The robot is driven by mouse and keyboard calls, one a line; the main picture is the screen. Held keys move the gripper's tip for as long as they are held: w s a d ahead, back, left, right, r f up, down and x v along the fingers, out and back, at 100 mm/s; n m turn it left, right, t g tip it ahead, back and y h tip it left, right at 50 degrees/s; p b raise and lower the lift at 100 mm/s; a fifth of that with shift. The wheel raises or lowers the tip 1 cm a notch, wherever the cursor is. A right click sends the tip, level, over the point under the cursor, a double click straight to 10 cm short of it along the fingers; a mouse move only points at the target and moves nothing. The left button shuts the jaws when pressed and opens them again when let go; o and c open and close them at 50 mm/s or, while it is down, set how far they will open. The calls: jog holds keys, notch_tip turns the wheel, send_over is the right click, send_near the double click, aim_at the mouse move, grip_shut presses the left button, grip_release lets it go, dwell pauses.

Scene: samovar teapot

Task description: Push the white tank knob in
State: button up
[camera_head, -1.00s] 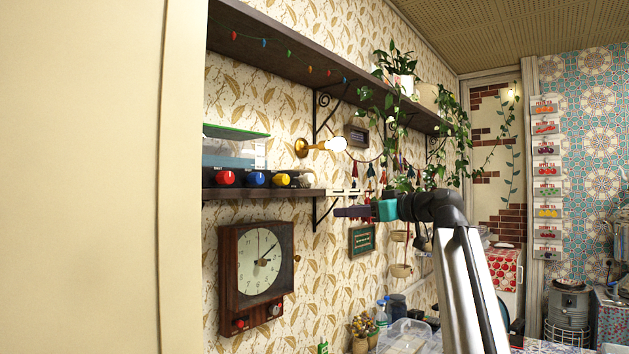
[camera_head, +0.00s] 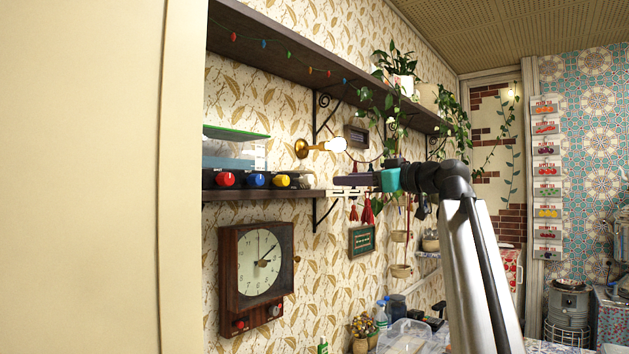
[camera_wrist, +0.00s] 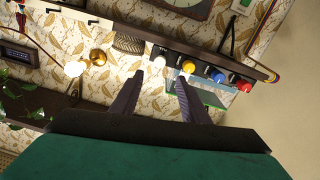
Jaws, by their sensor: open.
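In the head view the right end of the row is too small to make out the white knob clearly. My gripper (camera_wrist: 160,80) is open, its two dark fingers pointing toward the row. In the head view my gripper (camera_head: 338,181) is right of the row, at about shelf height.
A blue knob (camera_wrist: 218,77) and a red knob (camera_wrist: 244,86) continue the row. The tank unit stands on a wooden shelf (camera_head: 265,194). A lit wall lamp (camera_head: 335,145) is above my gripper, and a wall clock (camera_head: 257,275) hangs below the shelf. Plants trail nearby.

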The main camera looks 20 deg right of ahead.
aim_at(311, 180)
jog(key=p+x, duration=0.3)
jog(key=x, duration=0.9)
jog(key=shift+w+a+p, duration=0.2)
jog(key=shift+w+p, duration=0.05)
jog(key=shift+p, duration=0.1)
grip_shut()
